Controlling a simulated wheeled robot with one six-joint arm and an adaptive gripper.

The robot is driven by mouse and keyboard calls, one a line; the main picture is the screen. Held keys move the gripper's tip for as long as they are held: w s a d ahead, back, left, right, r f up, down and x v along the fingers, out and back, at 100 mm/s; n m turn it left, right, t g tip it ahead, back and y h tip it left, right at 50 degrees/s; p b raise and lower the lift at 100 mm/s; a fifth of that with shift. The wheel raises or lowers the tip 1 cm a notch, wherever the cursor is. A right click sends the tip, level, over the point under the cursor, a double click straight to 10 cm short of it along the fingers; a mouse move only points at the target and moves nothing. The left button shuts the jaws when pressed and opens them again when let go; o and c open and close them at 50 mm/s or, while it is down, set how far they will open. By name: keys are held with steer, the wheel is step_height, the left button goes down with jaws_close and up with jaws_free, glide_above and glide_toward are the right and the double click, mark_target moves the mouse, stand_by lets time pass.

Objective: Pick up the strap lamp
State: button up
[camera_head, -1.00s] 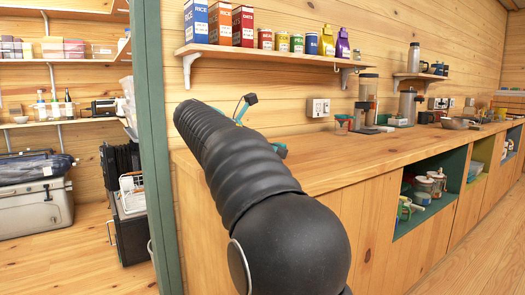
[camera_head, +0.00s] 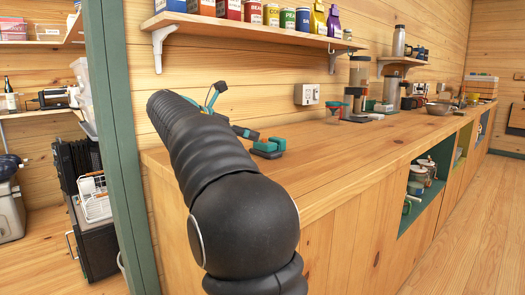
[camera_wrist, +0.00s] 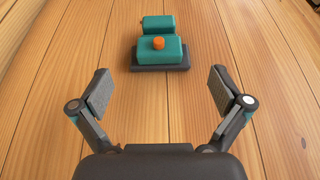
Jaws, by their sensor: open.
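The strap lamp is a small teal block with an orange button on a dark base. In the wrist view the lamp (camera_wrist: 160,50) lies on the wooden surface, ahead of my gripper (camera_wrist: 160,82) and roughly centred between its fingers. The fingers are spread wide, empty and apart from the lamp. In the head view the lamp (camera_head: 268,148) sits on the counter near its left end, just right of my gripper (camera_head: 234,112). My dark arm hides part of the gripper and the counter's left end.
The wooden counter (camera_head: 340,150) is clear to the right of the lamp. Farther along stand a small teal-and-red item (camera_head: 354,104) and kitchen appliances. A wall shelf (camera_head: 240,30) with boxes and cans hangs above. A green post (camera_head: 118,140) stands left of my arm.

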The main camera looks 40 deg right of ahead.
mark_target(262, 141)
steer(key=x, duration=0.9)
steer(key=shift+w+d+f+b, duration=0.1)
steer(key=shift+d+f+b, duration=0.15)
steer(key=shift+d+b, duration=0.1)
steer(key=shift+a, duration=0.1)
steer(key=c, duration=1.5)
steer(key=shift+r+p, duration=0.3)
steer(key=shift+r, duration=0.55)
step_height(262, 141, up, 3)
steer(key=shift+f+p, duration=0.2)
steer(key=shift+p, duration=0.2)
steer(key=shift+s+a+r, duration=1.1)
steer(key=shift+s+a, duration=0.2)
steer(key=shift+a, duration=0.15)
steer(key=shift+s+a+r, duration=1.15)
steer(key=shift+s+a, duration=0.15)
steer(key=shift+a, duration=0.15)
steer(key=shift+s+a+r, duration=1.1)
steer(key=shift+s+a, duration=0.2)
steer(key=shift+a, duration=0.15)
